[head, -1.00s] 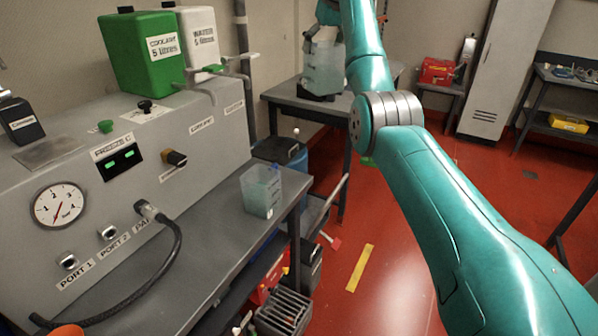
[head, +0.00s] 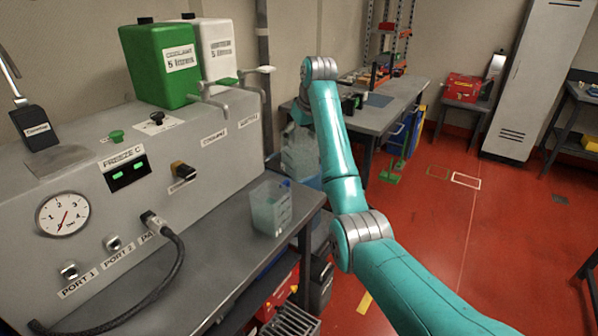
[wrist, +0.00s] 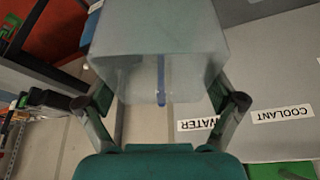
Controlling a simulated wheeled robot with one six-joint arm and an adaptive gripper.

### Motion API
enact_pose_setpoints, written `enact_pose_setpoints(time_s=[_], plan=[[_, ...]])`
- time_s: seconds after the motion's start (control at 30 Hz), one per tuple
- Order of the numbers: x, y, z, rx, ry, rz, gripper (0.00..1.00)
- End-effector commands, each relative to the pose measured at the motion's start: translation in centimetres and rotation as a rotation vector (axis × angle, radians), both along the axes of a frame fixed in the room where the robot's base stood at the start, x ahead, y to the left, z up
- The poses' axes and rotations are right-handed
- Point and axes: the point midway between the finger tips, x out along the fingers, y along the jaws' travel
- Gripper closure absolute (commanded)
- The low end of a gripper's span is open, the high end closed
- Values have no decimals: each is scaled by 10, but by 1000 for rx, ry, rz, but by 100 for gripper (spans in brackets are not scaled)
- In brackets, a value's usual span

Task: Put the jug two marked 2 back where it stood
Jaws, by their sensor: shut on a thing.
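My gripper (wrist: 162,100) is shut on a translucent, pale jug (wrist: 155,55), which fills the upper middle of the wrist view. In the head view the held jug (head: 299,152) hangs beyond the right end of the grey bench, left of my teal arm and partly behind it. No number on it is readable. A second translucent jug (head: 270,208), with pale green liquid, stands upright on the bench shelf (head: 215,262) near its right end. Its mark is not readable either. The held jug is apart from it, farther back.
The panel has a gauge (head: 62,215), a black hose (head: 165,275) and two spouts, with green coolant (head: 160,65) and white water containers (head: 216,45) on top. A back table (head: 375,115) holds small items. Red floor (head: 480,240) is open at right.

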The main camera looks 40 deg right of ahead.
Motion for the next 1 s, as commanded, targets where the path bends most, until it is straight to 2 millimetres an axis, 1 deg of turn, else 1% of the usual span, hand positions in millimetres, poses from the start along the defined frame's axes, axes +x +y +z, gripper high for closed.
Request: enact_pose_setpoints(time_s=[0.03,0.1,0.2,0.3,0.4,0.57,0.83,1.0], plan=[[-1,0,-12,0,0,0,76],[0,0,-27,0,0,-1,76],[0,0,-46,0,-1,-1,76],[0,0,-59,-1,-2,-1,76],[0,0,-67,-1,-3,-1,76],[0,0,-75,-1,-2,-1,76],[0,0,-106,-1,-2,0,76],[0,-1,-108,-1,-4,0,76]])
